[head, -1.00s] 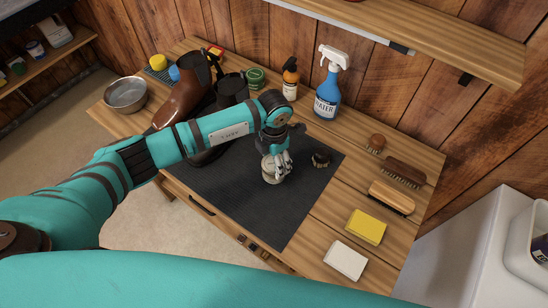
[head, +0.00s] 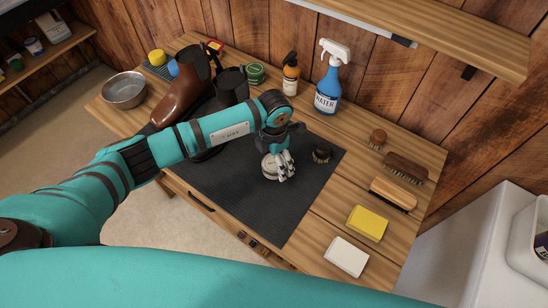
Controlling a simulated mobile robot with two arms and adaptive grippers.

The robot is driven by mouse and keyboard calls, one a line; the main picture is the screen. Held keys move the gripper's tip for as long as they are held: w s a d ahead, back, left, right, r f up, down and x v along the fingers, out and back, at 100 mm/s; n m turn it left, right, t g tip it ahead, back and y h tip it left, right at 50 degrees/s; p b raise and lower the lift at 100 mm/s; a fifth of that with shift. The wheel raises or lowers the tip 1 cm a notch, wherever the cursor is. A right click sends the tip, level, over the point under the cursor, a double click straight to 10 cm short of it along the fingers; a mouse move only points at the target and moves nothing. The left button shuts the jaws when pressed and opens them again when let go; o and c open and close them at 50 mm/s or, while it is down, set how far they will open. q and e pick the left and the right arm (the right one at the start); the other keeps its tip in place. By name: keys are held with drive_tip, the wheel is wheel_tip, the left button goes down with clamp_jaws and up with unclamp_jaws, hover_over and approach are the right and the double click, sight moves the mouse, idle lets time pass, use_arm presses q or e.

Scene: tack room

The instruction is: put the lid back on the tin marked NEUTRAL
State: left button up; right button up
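A small round pale tin (head: 269,168) stands on the dark mat. Its label cannot be read from here, and I cannot tell whether a lid is on it. My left gripper (head: 285,173) is right at the tin, its silver fingers overlapping the tin's right side and hiding part of it. I cannot tell whether the fingers are closed on anything. A green round tin (head: 255,75) stands at the back of the bench; its marking is too small to read. My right gripper is not in view.
The mat (head: 270,222) is clear in front of the tin. Boots (head: 181,97), a metal bowl (head: 124,91) and a blue spray bottle (head: 328,88) stand behind; brushes (head: 405,168) and a yellow sponge (head: 368,223) lie right.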

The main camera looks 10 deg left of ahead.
use_arm(q)
drive_tip(key=shift+r, duration=0.4)
wheel_tip(320, 180, up, 11)
